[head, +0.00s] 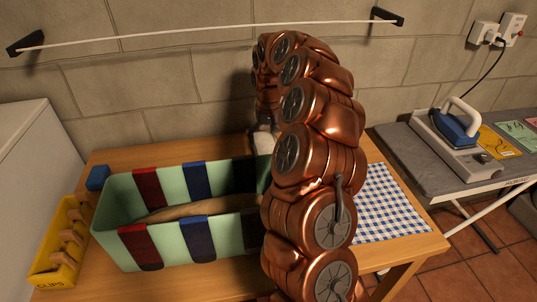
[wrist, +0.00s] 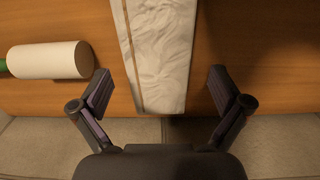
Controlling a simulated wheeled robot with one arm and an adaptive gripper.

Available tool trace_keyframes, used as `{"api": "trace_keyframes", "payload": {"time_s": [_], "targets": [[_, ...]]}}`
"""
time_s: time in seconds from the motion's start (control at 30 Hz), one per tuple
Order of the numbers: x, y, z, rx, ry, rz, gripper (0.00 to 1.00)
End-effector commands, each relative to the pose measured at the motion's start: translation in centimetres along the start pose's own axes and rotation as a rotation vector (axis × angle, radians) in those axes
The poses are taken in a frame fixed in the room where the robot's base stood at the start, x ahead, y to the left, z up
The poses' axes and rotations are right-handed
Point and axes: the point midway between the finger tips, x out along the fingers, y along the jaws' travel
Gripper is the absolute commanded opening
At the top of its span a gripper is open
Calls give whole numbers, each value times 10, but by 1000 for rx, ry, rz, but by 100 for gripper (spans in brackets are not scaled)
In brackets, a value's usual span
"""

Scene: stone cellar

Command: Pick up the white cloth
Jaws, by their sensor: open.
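In the wrist view, a white, faintly wrinkled cloth (wrist: 160,45) with a thin brown line along its left side lies as a narrowing strip on the wooden table. Its narrow end lies between the fingers of my gripper (wrist: 160,74). The gripper is open, one finger on each side of the strip, with nothing held. The height of the fingers above the cloth is hard to tell.
A white cylinder (wrist: 48,60) with a green end lies left of the gripper. A mint-green bin (head: 118,222) with coloured bands holds a tan thing (head: 170,212). A yellow clips box (head: 52,262), blue block (head: 98,178), checked cloth (head: 385,205) and iron (head: 455,127) stand around. A rod (head: 200,33) crosses the wall.

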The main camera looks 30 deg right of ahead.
Motion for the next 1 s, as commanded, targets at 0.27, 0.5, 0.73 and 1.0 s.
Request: {"api": "trace_keyframes", "payload": {"time_s": [0.27,0.5,0.73,1.0], "targets": [[23,2,-5,-1,-4,0,100],[50,3,-7,-1,-1,1,100],[51,3,-7,-1,2,1,97],[51,3,-7,-1,2,1,69]]}}
